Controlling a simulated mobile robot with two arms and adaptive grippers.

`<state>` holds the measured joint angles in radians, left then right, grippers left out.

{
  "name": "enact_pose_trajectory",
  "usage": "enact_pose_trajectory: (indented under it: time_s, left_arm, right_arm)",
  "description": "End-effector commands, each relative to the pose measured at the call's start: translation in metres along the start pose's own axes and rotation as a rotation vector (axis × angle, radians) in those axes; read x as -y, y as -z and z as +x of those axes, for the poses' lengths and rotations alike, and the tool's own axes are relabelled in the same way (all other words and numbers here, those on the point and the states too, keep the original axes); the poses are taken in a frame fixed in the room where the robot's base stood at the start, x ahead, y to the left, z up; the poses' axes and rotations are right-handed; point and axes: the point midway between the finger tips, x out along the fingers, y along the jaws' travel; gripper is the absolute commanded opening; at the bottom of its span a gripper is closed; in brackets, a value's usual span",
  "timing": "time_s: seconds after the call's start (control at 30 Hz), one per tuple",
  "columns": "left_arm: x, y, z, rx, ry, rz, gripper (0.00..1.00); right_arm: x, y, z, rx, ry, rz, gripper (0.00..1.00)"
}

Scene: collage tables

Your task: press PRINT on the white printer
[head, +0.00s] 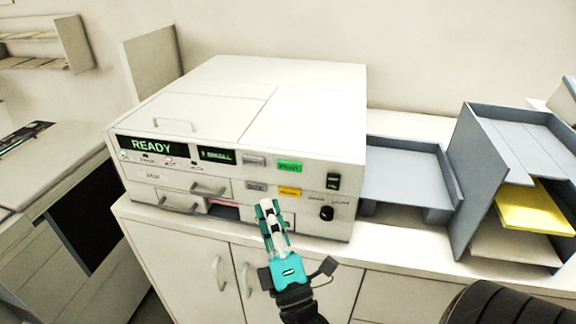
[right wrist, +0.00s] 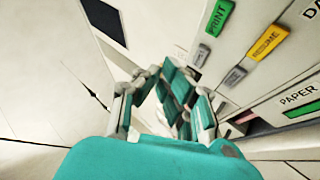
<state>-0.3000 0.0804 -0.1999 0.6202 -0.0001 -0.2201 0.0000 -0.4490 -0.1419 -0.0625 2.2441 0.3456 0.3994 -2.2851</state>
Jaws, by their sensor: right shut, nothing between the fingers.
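The white printer (head: 240,115) stands on a white counter, its display (head: 152,146) reading READY in green. The green PRINT button (head: 289,167) is at the upper middle of its front panel, above the yellow RESUME button (head: 290,191). In the right wrist view the green PRINT button (right wrist: 217,17) and the yellow RESUME button (right wrist: 267,42) show at the upper right. My right gripper (head: 268,208) is shut and empty, in front of the panel, below and left of the PRINT button. It also shows in the right wrist view (right wrist: 168,75). My left gripper is out of view.
A grey tray (head: 405,160) sits right of the printer. A grey sorter (head: 470,165) with a yellow sheet (head: 535,207) is farther right. Grey buttons lie left of the coloured ones, and a black knob (head: 327,213) is at lower right. Cabinets are below the counter.

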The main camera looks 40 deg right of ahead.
Motion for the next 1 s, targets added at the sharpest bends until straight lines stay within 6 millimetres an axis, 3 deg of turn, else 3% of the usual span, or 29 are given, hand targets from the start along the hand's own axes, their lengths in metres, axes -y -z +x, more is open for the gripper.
enact_pose_trajectory:
  time_s: [0.37, 0.77, 1.0]
  left_arm:
    - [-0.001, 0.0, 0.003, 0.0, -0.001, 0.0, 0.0]
    - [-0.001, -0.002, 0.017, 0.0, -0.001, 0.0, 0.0]
    - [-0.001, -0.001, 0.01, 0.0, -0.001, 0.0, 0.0]
  right_arm:
    - [0.005, -0.004, 0.005, -0.001, -0.001, 0.001, 0.0]
    - [0.033, -0.031, 0.042, -0.001, -0.002, 0.0, 0.0]
    - [0.043, -0.041, 0.059, -0.002, 0.001, 0.001, 0.0]
